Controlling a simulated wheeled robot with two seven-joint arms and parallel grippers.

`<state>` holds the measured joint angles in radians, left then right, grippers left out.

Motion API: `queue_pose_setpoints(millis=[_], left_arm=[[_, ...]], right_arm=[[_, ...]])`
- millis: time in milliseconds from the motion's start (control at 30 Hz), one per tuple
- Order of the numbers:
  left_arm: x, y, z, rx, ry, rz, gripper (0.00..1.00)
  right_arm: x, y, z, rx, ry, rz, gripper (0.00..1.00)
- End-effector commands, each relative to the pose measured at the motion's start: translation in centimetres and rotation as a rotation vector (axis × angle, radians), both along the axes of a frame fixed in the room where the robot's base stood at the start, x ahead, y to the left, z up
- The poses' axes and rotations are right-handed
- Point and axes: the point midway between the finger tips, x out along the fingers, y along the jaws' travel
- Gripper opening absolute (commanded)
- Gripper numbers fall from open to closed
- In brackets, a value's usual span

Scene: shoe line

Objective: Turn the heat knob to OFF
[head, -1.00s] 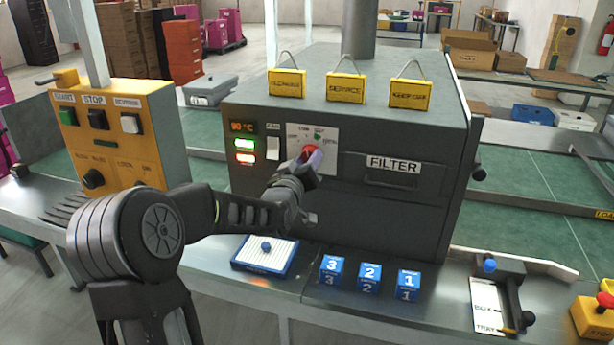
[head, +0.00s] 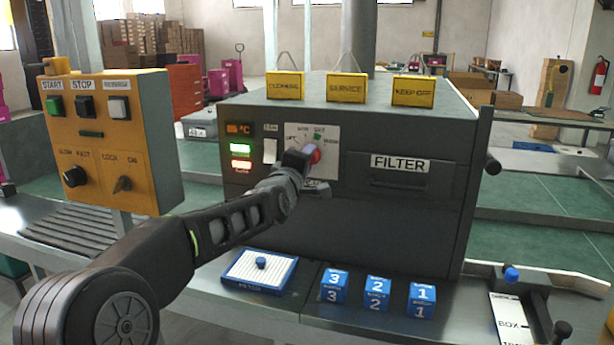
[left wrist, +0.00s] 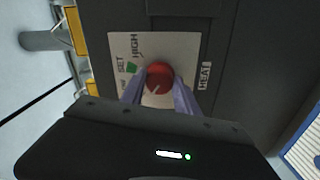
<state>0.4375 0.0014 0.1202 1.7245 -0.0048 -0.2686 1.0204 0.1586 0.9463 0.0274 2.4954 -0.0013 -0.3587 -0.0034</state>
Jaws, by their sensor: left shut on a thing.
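The red heat knob (head: 317,155) is on a white dial plate (head: 328,139) on the front of the dark grey oven (head: 400,230). In the left wrist view the knob (left wrist: 160,74) is seen close up, with a pale line on its lower part. SET, a green mark and HIGH show on the plate (left wrist: 180,45), and a HEAT label (left wrist: 204,75) sits at its right edge. The lower-left lettering is partly hidden by a finger. My left gripper (head: 308,155) is shut on the knob, one pale purple finger each side (left wrist: 158,93). My right gripper is not in view.
A yellow control box (head: 110,140) stands at the left. Yellow tags (head: 346,89) stand on the oven top. A blue-rimmed tray (head: 260,272) and numbered blue blocks (head: 377,292) lie on the bench below the arm. A FILTER drawer (head: 400,172) is right of the knob.

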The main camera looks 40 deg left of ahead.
Motion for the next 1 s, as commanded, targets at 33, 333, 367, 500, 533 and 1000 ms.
queue_pose_setpoints(millis=[33, 333, 367, 500, 533, 1000], left_arm=[[0.01, -0.04, -0.33, -0.016, -0.005, -0.001, 0.00], [-0.01, 0.06, -0.03, -0.063, -0.020, 0.000, 0.00], [-0.01, 0.05, -0.01, -0.063, -0.020, 0.001, 0.00], [-0.01, 0.06, 0.01, -0.063, -0.020, 0.001, 0.00], [-0.01, 0.06, 0.00, -0.063, -0.020, 0.001, 0.00], [0.00, 0.03, 0.01, -0.061, -0.020, 0.000, 0.59]], right_arm=[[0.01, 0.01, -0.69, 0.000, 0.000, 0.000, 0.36], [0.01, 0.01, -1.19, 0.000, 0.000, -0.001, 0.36], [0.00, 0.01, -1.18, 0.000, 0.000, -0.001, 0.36], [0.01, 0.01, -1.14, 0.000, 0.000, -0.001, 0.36], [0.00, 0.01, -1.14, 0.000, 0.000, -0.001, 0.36], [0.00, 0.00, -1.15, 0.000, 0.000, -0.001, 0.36]])
